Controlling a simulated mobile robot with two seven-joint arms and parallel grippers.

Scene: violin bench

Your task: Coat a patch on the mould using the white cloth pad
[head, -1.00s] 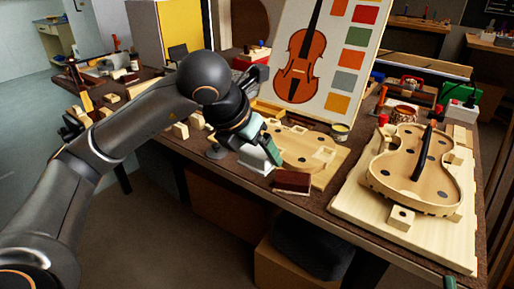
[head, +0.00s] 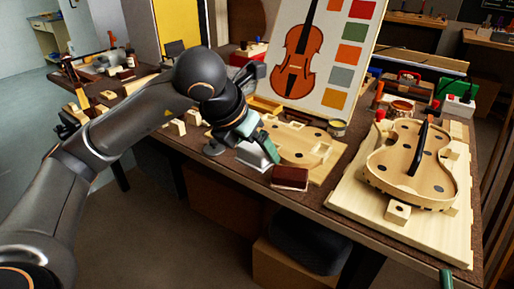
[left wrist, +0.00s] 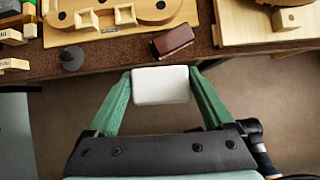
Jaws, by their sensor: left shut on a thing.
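My left gripper (head: 264,146) is shut on the white cloth pad (left wrist: 160,85), a pale block between its two green fingers; the pad (head: 257,155) also shows in the head view. They are off the bench's front edge, above the floor in the left wrist view. A flat violin-shaped wooden mould (head: 297,143) with several holes lies on a board just behind; part of it shows in the left wrist view (left wrist: 122,12). A second violin-shaped form (head: 397,165) with raised ribs stands on a pale board at right. A green tip (head: 447,279), perhaps my right gripper, shows at the bottom edge.
A dark red block (head: 290,178) lies at the bench's front edge, right of the pad. A small grey round-based thing (head: 213,147) stands left of it. An open tin (head: 337,128) stands behind the flat mould. A violin picture panel (head: 310,60) rises at the back.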

